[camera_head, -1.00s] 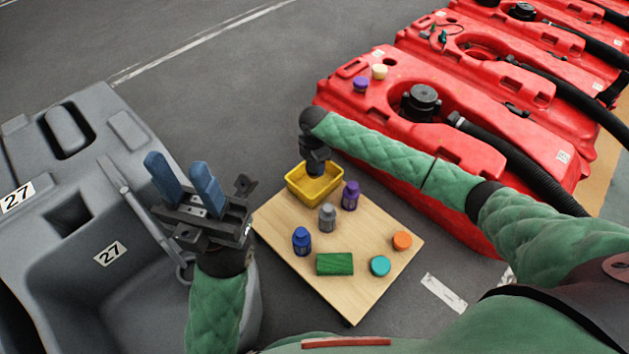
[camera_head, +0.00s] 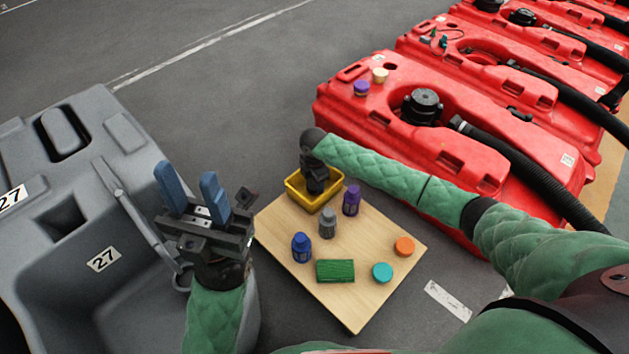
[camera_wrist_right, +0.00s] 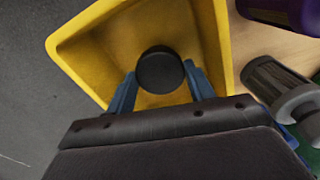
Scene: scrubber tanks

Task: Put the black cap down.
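The black cap (camera_wrist_right: 160,70) shows in the right wrist view as a dark round disc between the blue fingertips of my right gripper (camera_wrist_right: 160,84). The fingertips appear to meet its sides, so the gripper looks shut on it. The cap is over the inside of the yellow tray (camera_wrist_right: 75,45); whether it touches the floor of the tray I cannot tell. In the head view my right gripper (camera_head: 316,182) points down into the yellow tray (camera_head: 294,194) and hides the cap. My left gripper (camera_head: 187,176) is open and empty, fingers up, beside the grey tank.
The wooden board (camera_head: 375,235) carries a purple bottle (camera_head: 351,200), a grey bottle (camera_head: 327,223), a blue bottle (camera_head: 301,248), a green sponge (camera_head: 335,270), a teal cap (camera_head: 382,272) and an orange cap (camera_head: 404,246). Red tanks (camera_head: 470,150) stand right, a grey tank (camera_head: 90,220) left.

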